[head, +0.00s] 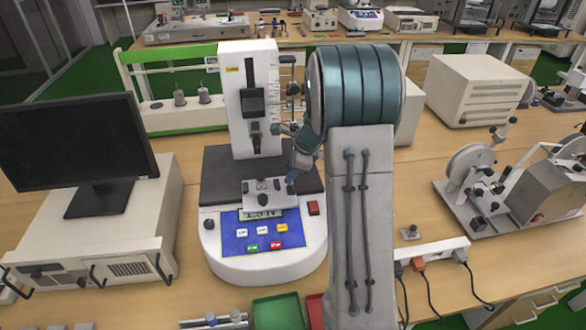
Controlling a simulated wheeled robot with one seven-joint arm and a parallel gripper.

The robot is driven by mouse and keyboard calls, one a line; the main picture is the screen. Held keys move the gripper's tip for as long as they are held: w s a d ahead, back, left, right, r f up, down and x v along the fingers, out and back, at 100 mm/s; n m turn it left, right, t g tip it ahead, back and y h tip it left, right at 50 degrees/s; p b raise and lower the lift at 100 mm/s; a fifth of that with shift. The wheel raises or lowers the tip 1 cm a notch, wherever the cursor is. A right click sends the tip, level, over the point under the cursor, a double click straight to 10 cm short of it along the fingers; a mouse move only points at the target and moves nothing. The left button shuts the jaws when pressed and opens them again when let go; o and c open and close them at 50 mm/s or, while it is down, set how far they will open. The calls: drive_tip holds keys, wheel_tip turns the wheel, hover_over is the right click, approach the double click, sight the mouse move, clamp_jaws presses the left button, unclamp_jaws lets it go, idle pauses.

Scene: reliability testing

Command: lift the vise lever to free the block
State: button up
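A white test stand (247,85) with a tall column and a rounded base stands on the bench in the middle of the head view. A small grey metal vise (264,194) sits on its dark platform, above the blue control panel. My gripper (291,158) is just right of the column, above and beside the right end of the vise. I cannot make out its fingertips well enough to tell whether it is open or shut. I cannot clearly make out a lever or a block at the vise. My arm hides the area to the right of the platform.
A black monitor (78,145) on a white cabinet stands left of the test stand. Green (277,312) and red trays lie in front of it. A power strip (436,255) with cables and a reel machine (520,180) are at the right. Some bench at right is bare.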

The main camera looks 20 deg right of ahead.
drive_tip(key=b+v, duration=0.2)
drive_tip(key=v, duration=1.1)
drive_tip(key=shift+s+r, duration=0.15)
drive_tip(key=shift+r, duration=0.2)
drive_tip(key=shift+d, duration=0.15)
drive_tip(key=s+a+f+n+h+b, duration=0.1)
drive_tip(key=s+a+f+n, duration=0.1)
drive_tip(key=s+a+n, duration=0.4)
drive_tip(key=s+a+f+n+h, duration=0.1)
drive_tip(key=s+a+n, duration=0.6)
drive_tip(key=s+n, duration=0.9)
drive_tip(key=shift+s+a+f+h+b, duration=0.15)
drive_tip(key=shift+s+f+h+b, duration=0.3)
drive_tip(key=shift+s, duration=0.75)
